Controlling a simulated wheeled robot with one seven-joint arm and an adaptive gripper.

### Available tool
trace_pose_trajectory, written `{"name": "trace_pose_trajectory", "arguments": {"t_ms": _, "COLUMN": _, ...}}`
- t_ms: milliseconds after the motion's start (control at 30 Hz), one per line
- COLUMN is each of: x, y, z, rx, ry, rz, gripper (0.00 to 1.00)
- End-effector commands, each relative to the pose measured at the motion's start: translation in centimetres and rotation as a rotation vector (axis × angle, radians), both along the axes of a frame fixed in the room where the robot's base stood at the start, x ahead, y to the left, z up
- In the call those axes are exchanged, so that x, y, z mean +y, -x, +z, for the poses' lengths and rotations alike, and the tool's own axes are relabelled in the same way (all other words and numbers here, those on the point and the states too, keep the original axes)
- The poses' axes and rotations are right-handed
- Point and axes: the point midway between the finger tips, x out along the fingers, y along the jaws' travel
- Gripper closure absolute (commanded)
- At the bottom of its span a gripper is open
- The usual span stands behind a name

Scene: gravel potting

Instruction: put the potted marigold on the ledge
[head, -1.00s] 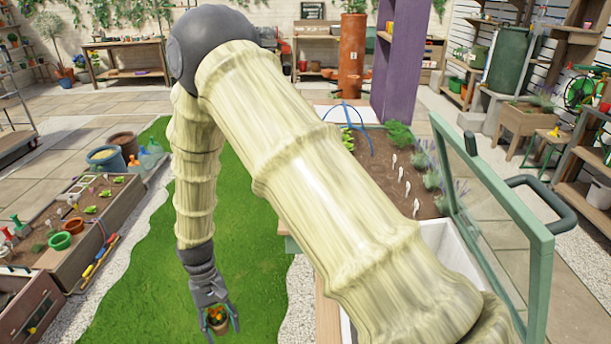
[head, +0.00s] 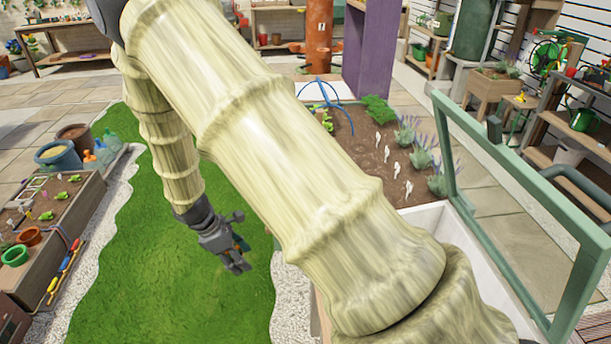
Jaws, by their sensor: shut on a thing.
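My gripper (head: 236,264) hangs over the green lawn (head: 165,285), left of the planting bed, with its fingers pointing down and to the right. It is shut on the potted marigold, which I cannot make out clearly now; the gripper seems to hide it. A second ago it showed between the fingers as a small brown pot with orange flowers. I cannot tell which surface in view is the ledge.
A green-framed glass lid (head: 590,275) stands open at the right. A soil bed (head: 366,150) with white markers and lavender lies behind my arm. A purple post (head: 370,55) rises at the back. A wooden planter (head: 75,225) with pots stands at the left.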

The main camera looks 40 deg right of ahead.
Motion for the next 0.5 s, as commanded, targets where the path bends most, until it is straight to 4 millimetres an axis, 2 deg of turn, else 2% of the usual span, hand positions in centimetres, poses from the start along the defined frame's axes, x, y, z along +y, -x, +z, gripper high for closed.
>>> {"name": "trace_pose_trajectory", "arguments": {"t_ms": 200, "x": -4.8, "y": -0.2, "z": 2.9, "rx": -0.001, "ry": 0.002, "rz": 0.481, "gripper": 0.76}}
{"name": "trace_pose_trajectory", "arguments": {"t_ms": 500, "x": -9.1, "y": 1.2, "z": 7.1, "rx": 0.002, "ry": 0.001, "rz": 1.147, "gripper": 0.76}}
